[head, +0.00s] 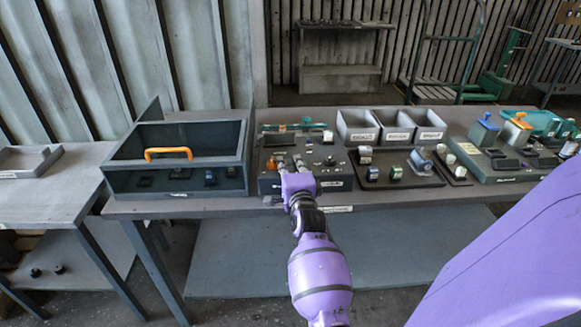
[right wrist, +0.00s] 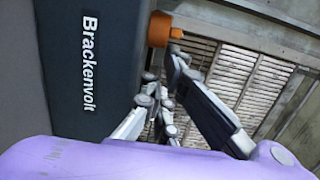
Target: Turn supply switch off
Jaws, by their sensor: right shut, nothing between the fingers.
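My right gripper (head: 289,161) is over the left part of a dark control panel (head: 333,171) on the bench in the head view. Its fingers are shut and hold nothing. In the right wrist view the gripper (right wrist: 165,75) is beside a dark housing (right wrist: 112,70) lettered "Brackenvolt". An orange knob or switch (right wrist: 158,29) sticks out of that housing close to the fingertips. Whether they touch it I cannot tell. No supply switch label is readable, and my gripper hides part of the panel. My left gripper is not in view.
A dark open-front box (head: 176,183) with an orange handle (head: 168,152) stands left of the panel. Grey bins (head: 358,128) are behind it to the right. Trays of small parts (head: 398,168) and a blue-and-orange-topped unit (head: 500,160) stand further right.

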